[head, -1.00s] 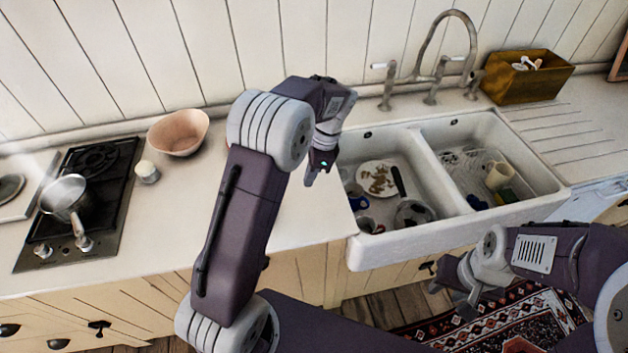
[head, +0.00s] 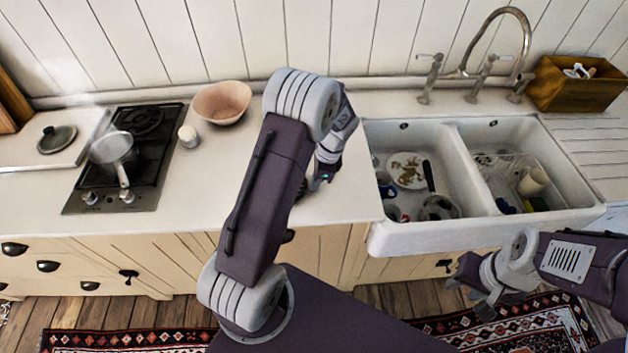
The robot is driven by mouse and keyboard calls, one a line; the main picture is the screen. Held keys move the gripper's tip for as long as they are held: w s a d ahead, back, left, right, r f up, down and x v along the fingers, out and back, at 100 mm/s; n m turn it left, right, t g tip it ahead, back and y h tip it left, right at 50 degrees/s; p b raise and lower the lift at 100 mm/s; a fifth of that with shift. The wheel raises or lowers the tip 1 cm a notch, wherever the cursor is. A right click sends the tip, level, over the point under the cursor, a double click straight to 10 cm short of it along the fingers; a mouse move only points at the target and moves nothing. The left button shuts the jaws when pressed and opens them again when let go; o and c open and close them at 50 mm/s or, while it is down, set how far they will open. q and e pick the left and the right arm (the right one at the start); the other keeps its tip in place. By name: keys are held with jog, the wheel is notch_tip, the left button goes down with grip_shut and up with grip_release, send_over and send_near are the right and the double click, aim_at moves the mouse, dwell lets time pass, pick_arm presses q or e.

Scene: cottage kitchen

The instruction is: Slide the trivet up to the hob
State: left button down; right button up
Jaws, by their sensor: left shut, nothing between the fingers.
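The black hob (head: 150,150) is set into the counter at the left, with a steaming saucepan (head: 112,150) on it. I cannot make out the trivet; my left arm covers part of the counter between hob and sink. My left gripper (head: 318,182) is shut and empty, pointing down over the counter just left of the sink. A small dark edge beside it, behind my arm, is too hidden to name. My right gripper (head: 472,297) hangs in front of the sink cabinet, its fingers apart and nothing seen between them.
A pink bowl (head: 221,102) and a small white pot (head: 188,136) stand right of the hob. A lid (head: 57,139) lies on a pale board at the left. The double sink (head: 385,235) holds dishes. The counter front between hob and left arm is clear.

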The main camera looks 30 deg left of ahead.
aim_at(224, 188)
pick_arm(q)
jog(key=shift+s+a, duration=0.15)
jog(key=shift+a, duration=0.05)
jog(key=s+a+p, duration=0.2)
jog(key=s+a, duration=0.2)
jog(key=a, duration=0.4)
jog(key=s+a+p, duration=0.2)
jog(key=s+a, duration=0.1)
jog(key=a, duration=0.4)
jog(key=s+a+p, duration=0.3)
jog(key=s+a, duration=0.1)
jog(key=a, duration=0.4)
jog(key=shift+s+a+r, duration=0.1)
jog(key=shift+s+a, duration=0.4)
jog(key=shift+a, duration=0.1)
jog(key=shift+w+d, duration=0.1)
